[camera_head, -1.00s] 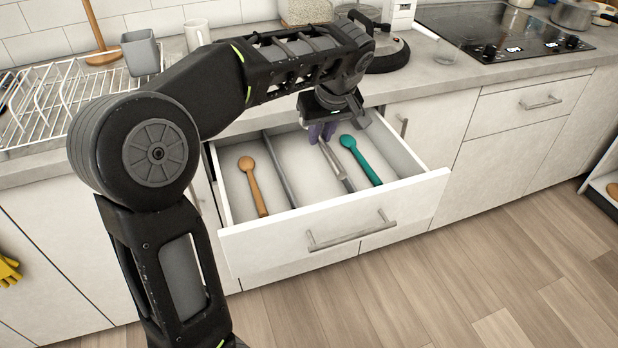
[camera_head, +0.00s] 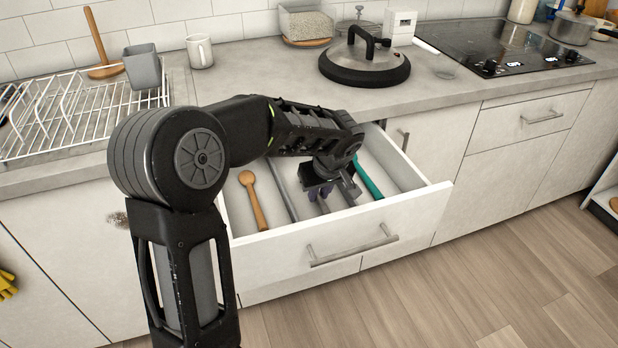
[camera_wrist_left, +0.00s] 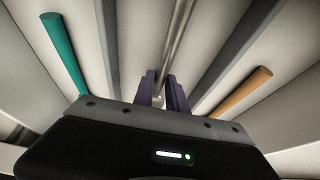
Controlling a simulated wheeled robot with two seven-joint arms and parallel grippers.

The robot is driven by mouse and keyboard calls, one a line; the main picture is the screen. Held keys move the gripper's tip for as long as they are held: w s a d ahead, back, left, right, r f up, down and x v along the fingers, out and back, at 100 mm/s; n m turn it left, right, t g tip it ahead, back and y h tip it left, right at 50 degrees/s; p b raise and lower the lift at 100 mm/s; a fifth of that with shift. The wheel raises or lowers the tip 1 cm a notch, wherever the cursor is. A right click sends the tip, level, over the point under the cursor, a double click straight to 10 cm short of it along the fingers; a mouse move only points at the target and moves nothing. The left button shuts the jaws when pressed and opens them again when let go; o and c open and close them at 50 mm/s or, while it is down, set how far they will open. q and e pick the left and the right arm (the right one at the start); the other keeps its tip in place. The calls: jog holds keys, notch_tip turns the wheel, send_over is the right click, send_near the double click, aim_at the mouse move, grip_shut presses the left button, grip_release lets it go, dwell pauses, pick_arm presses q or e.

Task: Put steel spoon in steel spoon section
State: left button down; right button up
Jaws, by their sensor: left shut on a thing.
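The open drawer (camera_head: 340,245) has long compartments split by grey dividers. My left gripper (camera_head: 318,194) is down at the middle compartment, its purple fingers shut on the steel spoon. In the left wrist view the spoon's thin metal handle (camera_wrist_left: 178,38) runs up from between the fingertips (camera_wrist_left: 162,92), with a divider on each side. The head view hides most of the spoon behind the gripper, and I cannot tell whether it touches the drawer floor. My right gripper is not in view.
A wooden spoon (camera_head: 253,201) lies in the left compartment and a teal spoon (camera_head: 368,180) in the right one. A dish rack (camera_head: 70,118), grey cup (camera_head: 144,66), white mug (camera_head: 200,50) and lidded pan (camera_head: 365,62) stand on the counter above.

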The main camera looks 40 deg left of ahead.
pick_arm(q)
jog(key=shift+w+a+r, duration=0.1)
jog(key=shift+w+a, duration=0.4)
jog(key=shift+a, duration=0.2)
jog(key=shift+w+a+r, duration=0.1)
jog(key=shift+w+a, duration=0.4)
jog(key=shift+a, duration=0.2)
jog(key=shift+w+a, duration=0.2)
jog(key=shift+a, duration=0.2)
jog(key=shift+w+a+f+p, duration=0.2)
jog(key=shift+w+a+f, duration=0.15)
jog(key=shift+a, duration=0.2)
jog(key=shift+w+a+f+p, duration=0.2)
jog(key=shift+w+a, duration=0.25)
jog(key=shift+a, duration=0.1)
jog(key=shift+f, duration=0.1)
jog(key=shift+f, duration=0.2)
jog(key=c, duration=1.3)
grip_release()
jog(key=shift+c, duration=0.2)
